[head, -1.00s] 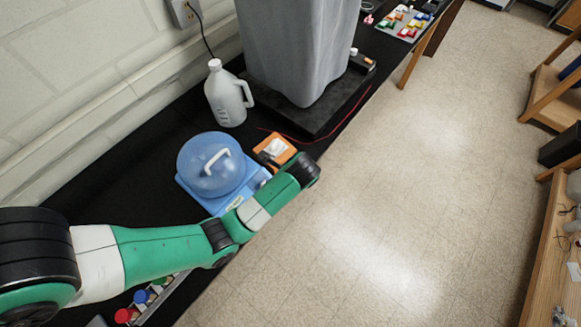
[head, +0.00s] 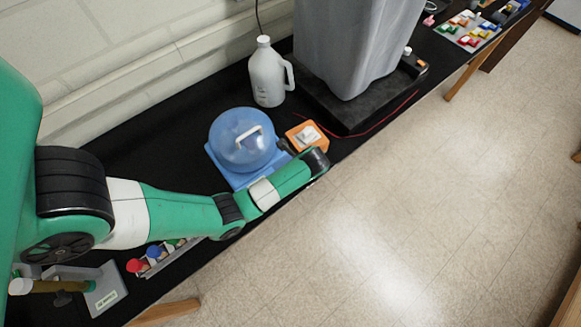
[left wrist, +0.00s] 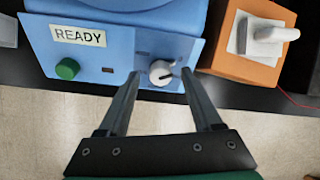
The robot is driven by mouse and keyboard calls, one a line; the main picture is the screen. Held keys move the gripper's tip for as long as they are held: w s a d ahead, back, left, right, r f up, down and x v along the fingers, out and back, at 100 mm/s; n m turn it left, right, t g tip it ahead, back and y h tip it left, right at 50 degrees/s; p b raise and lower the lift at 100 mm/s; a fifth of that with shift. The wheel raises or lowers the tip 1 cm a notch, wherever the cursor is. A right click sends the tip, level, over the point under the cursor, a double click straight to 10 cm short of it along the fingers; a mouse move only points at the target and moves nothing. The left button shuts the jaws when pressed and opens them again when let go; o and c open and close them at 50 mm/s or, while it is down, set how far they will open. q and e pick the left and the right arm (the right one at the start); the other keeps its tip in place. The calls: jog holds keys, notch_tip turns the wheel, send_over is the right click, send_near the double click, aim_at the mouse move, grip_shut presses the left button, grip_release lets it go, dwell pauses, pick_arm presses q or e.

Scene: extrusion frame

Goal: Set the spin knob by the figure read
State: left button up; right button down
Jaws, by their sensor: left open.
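A blue machine (head: 216,168) with a rounded translucent blue lid and a white handle (head: 249,134) sits on the black bench. In the left wrist view its front panel (left wrist: 110,49) carries a READY label (left wrist: 79,36), a green round knob or button (left wrist: 67,69), a small dark window and a white knob (left wrist: 161,71) with a dark mark. My left gripper (left wrist: 160,75) is open, with one fingertip on each side of the white knob. I cannot tell whether they touch it. In the head view my arm hides the panel and fingers. My right gripper is out of view.
An orange device (head: 296,140) with a white top piece stands close right of the machine. A white jug (head: 267,80), a grey bin (head: 352,50) and a red wire lie beyond. A rack of colored-capped items (head: 160,252) sits nearer. Open floor lies right of the bench.

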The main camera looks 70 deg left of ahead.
pick_arm(q)
jog(key=shift+x, duration=0.85)
grip_shut()
jog(key=shift+r, duration=0.1)
